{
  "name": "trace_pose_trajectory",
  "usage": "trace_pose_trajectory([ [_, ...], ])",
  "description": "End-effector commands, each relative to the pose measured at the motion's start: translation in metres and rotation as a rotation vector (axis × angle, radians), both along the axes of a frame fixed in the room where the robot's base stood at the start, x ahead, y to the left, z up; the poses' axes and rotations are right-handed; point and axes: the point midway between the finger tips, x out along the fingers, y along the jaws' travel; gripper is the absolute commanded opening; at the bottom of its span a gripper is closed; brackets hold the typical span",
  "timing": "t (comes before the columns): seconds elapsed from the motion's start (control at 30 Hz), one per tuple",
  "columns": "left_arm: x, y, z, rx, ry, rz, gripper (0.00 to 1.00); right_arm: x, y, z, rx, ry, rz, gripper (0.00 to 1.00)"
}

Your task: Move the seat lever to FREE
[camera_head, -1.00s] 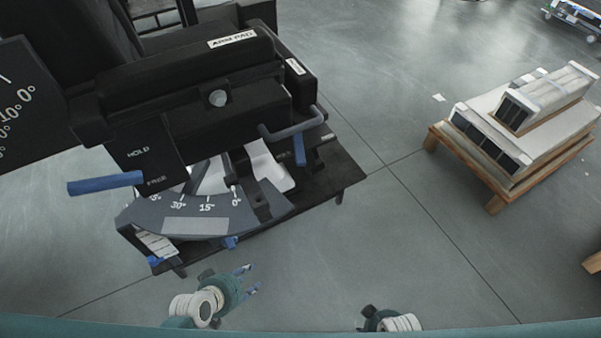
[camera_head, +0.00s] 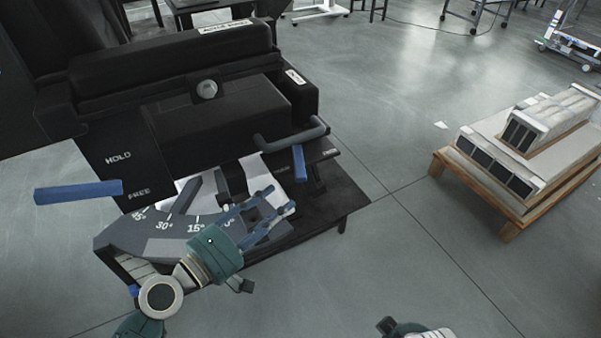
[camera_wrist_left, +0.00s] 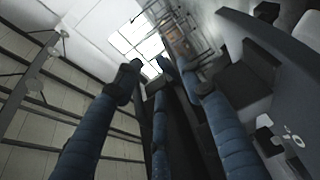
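The seat lever (camera_head: 78,192) is a blue bar sticking out left from the black side panel of the seat. It lies near the height of the FREE label (camera_head: 139,193), below the HOLD label (camera_head: 118,159). I cannot tell exactly which mark it is set to. My left gripper (camera_head: 280,199) is open and empty, its blue fingers over the grey angle scale, well to the right of the lever. Its spread fingers also show in the left wrist view (camera_wrist_left: 160,95), with nothing between them. Only part of my right gripper (camera_head: 410,329) shows at the bottom edge; its fingers are hidden.
The grey angle scale (camera_head: 165,233) curves below the panel. A second blue handle (camera_head: 299,163) hangs from a grey bar (camera_head: 290,136) at the right of the seat. A wooden pallet (camera_head: 480,192) with white and black boxes stands at right. Open floor lies between.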

Motion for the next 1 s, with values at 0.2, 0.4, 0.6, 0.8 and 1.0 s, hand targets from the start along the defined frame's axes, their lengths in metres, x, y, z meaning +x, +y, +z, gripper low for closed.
trace_pose_trajectory([
  [0.2, 0.017, 0.009, 0.007, -0.084, 0.024, 0.044, 0.40, 0.000, 0.000, -0.009, 0.000, 0.005, 0.001, 0.40],
  [0.4, 0.039, -0.010, 0.010, -0.083, 0.022, 0.043, 0.40, -0.001, 0.001, -0.034, 0.000, 0.020, 0.003, 0.40],
  [0.6, 0.070, -0.035, 0.009, -0.083, 0.022, 0.043, 0.40, -0.004, 0.001, -0.057, -0.002, 0.030, 0.005, 0.40],
  [0.8, 0.090, -0.051, 0.006, -0.081, 0.023, 0.042, 0.40, -0.006, 0.001, -0.066, -0.001, 0.033, 0.005, 0.40],
  [1.0, 0.096, -0.057, 0.005, -0.077, 0.024, 0.041, 0.40, -0.006, 0.001, -0.068, -0.002, 0.034, 0.006, 0.40],
])
